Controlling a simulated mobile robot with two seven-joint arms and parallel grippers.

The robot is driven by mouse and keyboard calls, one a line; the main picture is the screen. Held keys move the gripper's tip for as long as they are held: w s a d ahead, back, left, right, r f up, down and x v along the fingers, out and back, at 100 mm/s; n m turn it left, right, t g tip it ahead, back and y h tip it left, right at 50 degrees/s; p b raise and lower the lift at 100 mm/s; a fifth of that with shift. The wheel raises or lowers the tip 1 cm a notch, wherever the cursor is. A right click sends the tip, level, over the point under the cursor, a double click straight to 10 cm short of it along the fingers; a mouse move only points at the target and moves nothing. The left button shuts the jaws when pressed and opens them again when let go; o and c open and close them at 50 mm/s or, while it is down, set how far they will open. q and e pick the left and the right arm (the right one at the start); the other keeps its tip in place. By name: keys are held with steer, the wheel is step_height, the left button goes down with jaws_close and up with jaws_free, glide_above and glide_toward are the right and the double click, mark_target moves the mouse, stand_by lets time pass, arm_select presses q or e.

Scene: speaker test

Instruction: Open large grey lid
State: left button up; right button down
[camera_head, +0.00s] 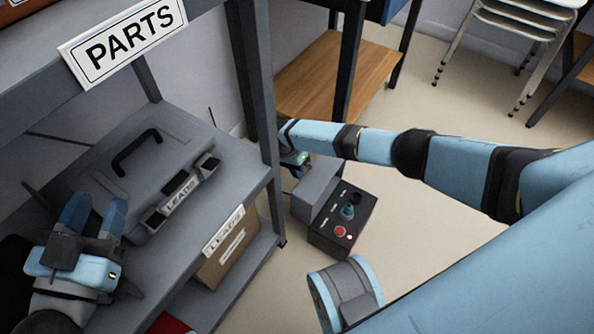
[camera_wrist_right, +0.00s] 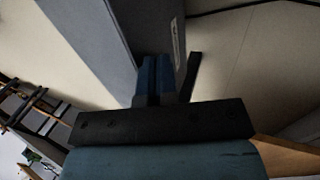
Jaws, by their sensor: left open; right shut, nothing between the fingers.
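The large grey lid (camera_head: 172,152) with a black handle (camera_head: 136,151) is on the grey shelf, and it looks down flat. My left gripper (camera_head: 97,204) is open, with two blue fingers at the lid's near left side. I cannot tell whether they touch it. My right gripper (camera_head: 295,158) is beyond the shelf post, partly hidden. In the right wrist view its blue fingers (camera_wrist_right: 153,72) are together and empty, beside a grey surface.
A grey shelf post (camera_head: 254,85) stands between the lid and my right gripper. A control box with a red button (camera_head: 340,231) is right of the shelf. A cardboard box (camera_head: 226,258) sits on the lower shelf. A PARTS sign (camera_head: 126,36) hangs from the upper shelf.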

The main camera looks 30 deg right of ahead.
mark_target(313, 181)
steer(key=s+r+p, duration=0.1)
steer(key=p, duration=0.4)
steer(key=d+r+t+p, duration=0.1)
steer(key=p, duration=0.4)
steer(key=shift+s+y, duration=0.35)
steer(key=shift+y, duration=0.05)
steer(key=p, duration=0.1)
steer(key=s+p, duration=0.1)
steer(key=p, duration=0.1)
steer(key=shift+s+d+r+t, duration=0.1)
steer(key=shift+d+r+t, duration=0.05)
steer(key=shift+d+t, duration=0.15)
steer(key=shift+s+d+y+p, duration=0.15)
steer(key=shift+s+y+p, duration=0.15)
steer(key=shift+p, duration=0.4)
steer(key=shift+s+d+p, duration=0.3)
steer(key=shift+s+p, duration=0.15)
steer(key=shift+p, duration=0.1)
steer(key=shift+s+d, duration=0.1)
arm_select(q)
step_height(313, 181, up, 6)
steer(key=s+n+y, duration=0.2)
steer(key=n, duration=0.3)
steer(key=shift+s+f, duration=0.25)
steer(key=shift+s, duration=0.15)
steer(key=shift+a, duration=0.1)
